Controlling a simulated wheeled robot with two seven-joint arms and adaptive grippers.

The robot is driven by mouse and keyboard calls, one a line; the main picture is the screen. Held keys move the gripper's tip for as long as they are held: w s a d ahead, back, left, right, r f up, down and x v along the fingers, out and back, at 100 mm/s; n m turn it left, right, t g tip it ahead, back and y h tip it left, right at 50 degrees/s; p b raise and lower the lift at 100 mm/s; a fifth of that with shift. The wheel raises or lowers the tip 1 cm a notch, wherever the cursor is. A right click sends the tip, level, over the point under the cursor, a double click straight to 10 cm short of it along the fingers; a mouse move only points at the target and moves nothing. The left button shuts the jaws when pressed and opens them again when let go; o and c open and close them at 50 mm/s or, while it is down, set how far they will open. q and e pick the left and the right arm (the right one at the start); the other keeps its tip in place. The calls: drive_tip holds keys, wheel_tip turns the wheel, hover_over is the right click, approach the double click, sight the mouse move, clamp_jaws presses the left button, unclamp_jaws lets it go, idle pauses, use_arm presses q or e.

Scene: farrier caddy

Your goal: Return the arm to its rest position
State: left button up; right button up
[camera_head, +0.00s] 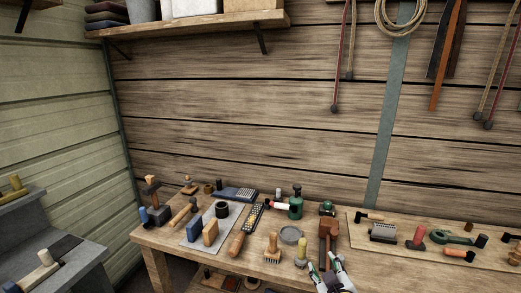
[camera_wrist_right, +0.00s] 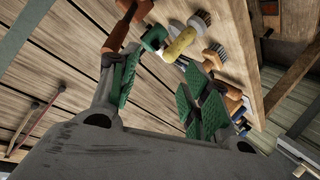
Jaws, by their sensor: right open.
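My right gripper (camera_head: 328,267) shows at the bottom of the head view, just in front of the wooden bench (camera_head: 180,240). Its fingers are apart with nothing between them. In the right wrist view the green-padded fingers of the right gripper (camera_wrist_right: 160,95) are spread, with the bench's tools beyond them. A brown wooden-handled tool (camera_head: 328,231) stands right behind the gripper in the head view. My left gripper is in neither view.
A wooden board (camera_head: 400,240) with more tools lies at right. A grey step-like stand (camera_head: 75,268) is at left.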

drive_tip(key=s+d+f+m+g, duration=0.2)
drive_tip(key=s+f+g, duration=0.3)
drive_tip(key=s+f, duration=0.4)
drive_tip(key=s+d+f+m+g, duration=0.2)
drive_tip(key=s+f+g, duration=0.4)
drive_tip(key=s, duration=0.5)
drive_tip(key=s+f, duration=0.3)
drive_tip(key=f, duration=3.1)
drive_tip(key=s+d+f+g, duration=0.1)
drive_tip(key=s+d+f, duration=0.1)
drive_tip(key=s+f, duration=0.7)
drive_tip(key=s+d+f, duration=0.1)
drive_tip(key=s+f, duration=0.9)
drive_tip(key=s, duration=0.3)
drive_tip(key=shift+d+f+n+g, duration=0.2)
drive_tip(key=shift+d+n+g, duration=0.2)
drive_tip(key=shift+s, duration=0.1)
